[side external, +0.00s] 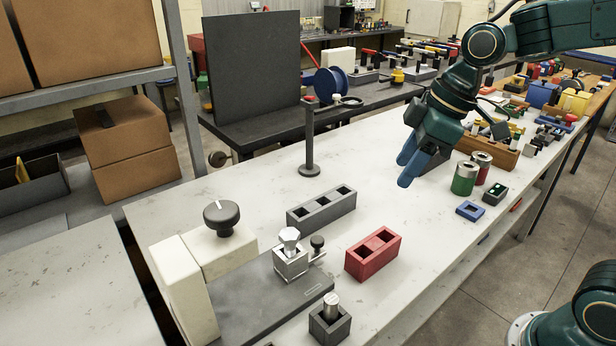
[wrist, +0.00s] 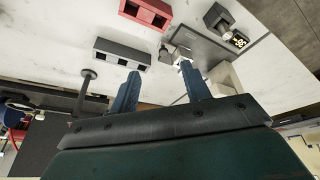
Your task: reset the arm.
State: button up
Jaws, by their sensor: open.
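My dark green arm reaches in from the upper right in the side external view. My gripper (side external: 411,164) has blue fingers and hangs above the bench, behind and to the right of the grey socket block. In the wrist view the two blue fingers of my gripper (wrist: 163,86) stand apart with nothing between them. The gripper is open and touches no object that I can see.
Below are a grey block (side external: 322,209), a red block (side external: 373,254), a silver fixture (side external: 290,255) on a dark plate, and a black post (side external: 309,140). Green (side external: 465,178) and red (side external: 481,167) cylinders stand close right of the gripper.

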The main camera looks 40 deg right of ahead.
jog(key=s+d+m+t+h, duration=0.2)
jog(key=s+d+m, duration=0.2)
jog(key=s+m, duration=0.4)
jog(key=s, duration=0.6)
jog(key=shift+s+r, duration=0.25)
jog(key=shift+s, duration=0.1)
